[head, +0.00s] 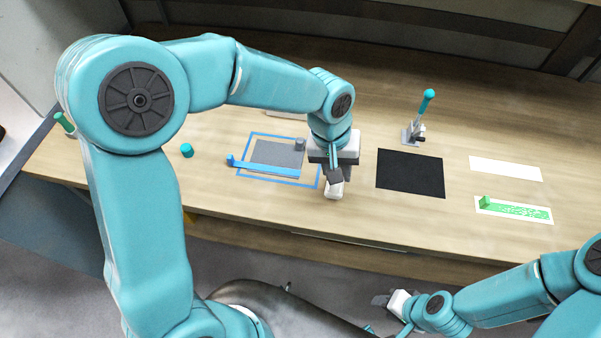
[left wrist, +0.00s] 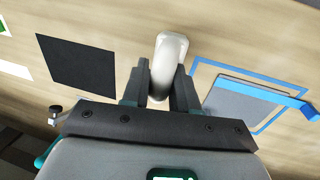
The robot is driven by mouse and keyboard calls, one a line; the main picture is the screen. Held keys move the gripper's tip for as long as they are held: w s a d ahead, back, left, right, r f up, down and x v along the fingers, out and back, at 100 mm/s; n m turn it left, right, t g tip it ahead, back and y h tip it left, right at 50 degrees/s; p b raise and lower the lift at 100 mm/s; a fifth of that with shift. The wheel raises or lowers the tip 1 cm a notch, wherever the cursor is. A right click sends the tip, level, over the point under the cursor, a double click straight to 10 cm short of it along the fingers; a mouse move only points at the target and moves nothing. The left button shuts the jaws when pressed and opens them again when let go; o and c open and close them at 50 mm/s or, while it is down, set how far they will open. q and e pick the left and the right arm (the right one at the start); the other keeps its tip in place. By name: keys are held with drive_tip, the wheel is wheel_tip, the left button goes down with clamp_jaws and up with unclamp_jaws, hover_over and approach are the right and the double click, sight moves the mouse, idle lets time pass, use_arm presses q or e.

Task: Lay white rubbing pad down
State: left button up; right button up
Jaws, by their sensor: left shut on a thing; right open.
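The white rubbing pad (head: 334,190) is a small pale block near the middle front of the wooden table. My left gripper (head: 333,178) is shut on it from above. In the left wrist view the white pad (left wrist: 169,55) sits between the two dark fingers of the left gripper (left wrist: 166,82). I cannot tell whether the pad touches the table. My right gripper (head: 390,299) is low in front of the table edge, open and away from the objects.
A black square (head: 410,174) lies right of the pad. A blue outline (head: 250,174) with a grey plate (head: 280,152) and blue bar (head: 262,169) lies left. A teal-topped tool (head: 428,95) stands behind. A green strip (head: 520,210) and white strip (head: 505,168) lie far right.

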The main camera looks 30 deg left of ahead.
use_arm(q)
drive_tip(key=shift+f+b, duration=0.85)
drive_tip(key=shift+f, duration=0.25)
drive_tip(key=o, duration=1)
drive_tip(key=a+r, duration=0.1)
drive_tip(key=r, duration=0.4)
drive_tip(key=a+r, duration=0.1)
drive_tip(key=r, duration=0.4)
drive_tip(key=s+a+r+p, duration=0.1)
drive_tip(key=r, duration=0.5)
